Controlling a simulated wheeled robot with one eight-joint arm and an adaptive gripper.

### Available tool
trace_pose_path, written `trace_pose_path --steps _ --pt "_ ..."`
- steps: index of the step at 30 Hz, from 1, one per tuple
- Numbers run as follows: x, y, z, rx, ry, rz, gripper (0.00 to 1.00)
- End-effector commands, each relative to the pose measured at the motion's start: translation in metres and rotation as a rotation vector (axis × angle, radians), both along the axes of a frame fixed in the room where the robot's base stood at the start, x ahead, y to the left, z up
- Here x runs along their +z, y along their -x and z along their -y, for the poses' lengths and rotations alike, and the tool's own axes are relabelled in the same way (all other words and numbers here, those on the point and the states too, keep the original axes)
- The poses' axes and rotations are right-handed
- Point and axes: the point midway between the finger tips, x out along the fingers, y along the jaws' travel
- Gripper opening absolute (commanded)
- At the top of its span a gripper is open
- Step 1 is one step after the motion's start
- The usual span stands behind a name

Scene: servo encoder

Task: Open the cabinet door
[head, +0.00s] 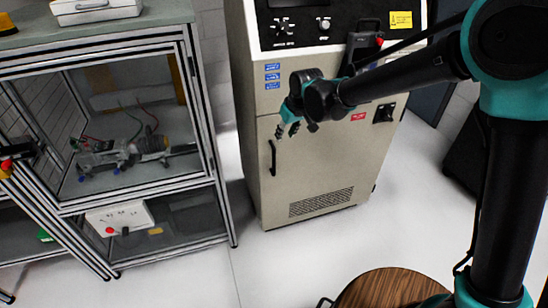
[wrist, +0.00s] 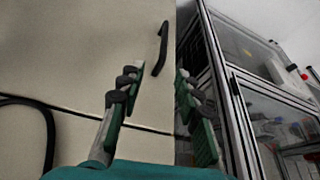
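The beige cabinet (head: 330,120) stands in the middle of the head view. Its lower door (head: 325,170) looks shut, flush with the front. A black vertical bar handle (head: 272,158) is on the door's left side. The handle also shows in the wrist view (wrist: 163,48), beyond the fingertips and apart from them. My gripper (head: 287,130) is in front of the door's upper left part, a little above the handle in the head view. In the wrist view my gripper (wrist: 158,70) has its two fingers spread with nothing between them.
A metal-framed glass enclosure (head: 130,140) with equipment inside stands left of the cabinet, with a narrow floor gap between. A round brown wooden top (head: 385,288) is at the bottom. The pale floor (head: 300,255) before the cabinet is clear. A vent (head: 320,201) is low on the door.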

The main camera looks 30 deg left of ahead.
Motion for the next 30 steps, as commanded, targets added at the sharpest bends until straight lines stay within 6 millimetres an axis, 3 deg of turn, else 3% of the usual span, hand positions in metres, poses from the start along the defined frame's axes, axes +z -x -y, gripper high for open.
trace_pose_path --steps 8,30 --pt "-0.019 0.002 -0.015 0.013 0.000 0.000 0.34" --pt "-0.139 -0.021 -0.058 0.012 -0.001 0.000 0.34"
